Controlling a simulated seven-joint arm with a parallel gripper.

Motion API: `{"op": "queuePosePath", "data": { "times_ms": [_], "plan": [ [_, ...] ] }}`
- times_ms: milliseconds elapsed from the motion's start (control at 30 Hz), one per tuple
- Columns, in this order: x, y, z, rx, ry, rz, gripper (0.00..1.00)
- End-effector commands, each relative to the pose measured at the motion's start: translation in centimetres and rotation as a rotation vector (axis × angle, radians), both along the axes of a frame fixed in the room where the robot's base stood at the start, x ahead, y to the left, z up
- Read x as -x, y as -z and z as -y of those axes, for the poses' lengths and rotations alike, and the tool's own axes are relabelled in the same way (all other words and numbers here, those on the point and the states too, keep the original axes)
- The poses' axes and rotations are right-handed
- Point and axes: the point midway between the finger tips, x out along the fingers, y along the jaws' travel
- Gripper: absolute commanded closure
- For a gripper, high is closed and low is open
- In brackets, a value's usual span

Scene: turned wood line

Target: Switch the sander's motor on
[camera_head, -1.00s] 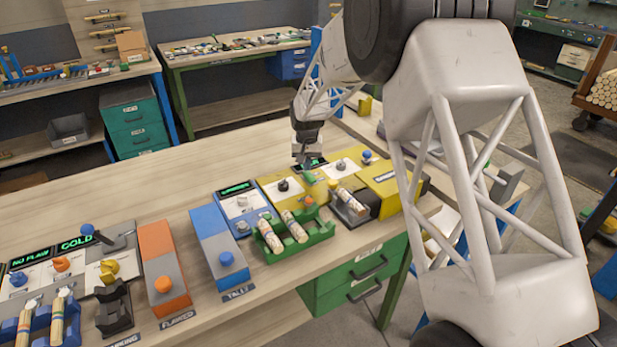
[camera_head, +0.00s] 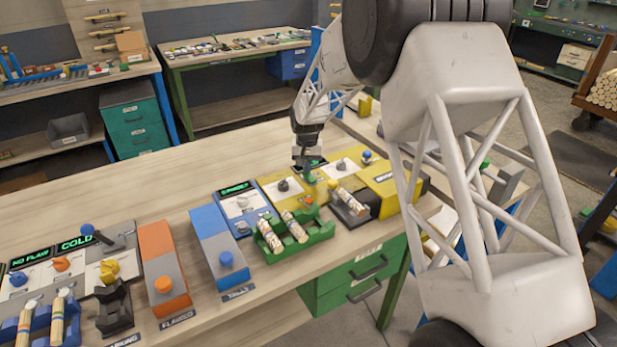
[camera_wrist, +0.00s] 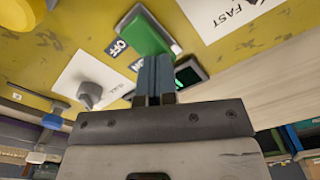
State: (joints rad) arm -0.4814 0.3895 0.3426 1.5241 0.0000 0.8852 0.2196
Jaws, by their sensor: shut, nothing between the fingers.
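The sander (camera_head: 383,177) is the yellow machine at the right end of the bench, with a yellow panel holding dials. In the wrist view its yellow panel (camera_wrist: 60,30) fills the top. A green rocker switch (camera_wrist: 146,32) sits there beside an OFF label (camera_wrist: 118,47) and a partly hidden ON label (camera_wrist: 136,66). My gripper (camera_wrist: 155,62) is shut and empty, its fingertips overlapping the switch's ON-side end; I cannot tell whether they touch it. In the head view my gripper (camera_head: 308,173) points down over the panel's far edge.
A grey knob (camera_wrist: 88,92) and a small dark green-lit display (camera_wrist: 190,74) flank the fingers. A green rack (camera_head: 310,235) with turned wood pieces stands in front. A blue-and-grey box (camera_head: 222,250) is left of it. The bench behind the panels is clear.

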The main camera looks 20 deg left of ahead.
Motion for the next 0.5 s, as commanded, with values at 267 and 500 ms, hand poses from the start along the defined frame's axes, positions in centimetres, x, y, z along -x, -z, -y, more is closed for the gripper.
{"op": "queuePosePath", "data": {
  "times_ms": [267,500],
  "plan": [
    [0.0,0.31,0.0,0.0,0.0,0.0,1.0],
    [0.01,0.57,0.01,0.0,0.0,0.0,1.0]
  ]
}}
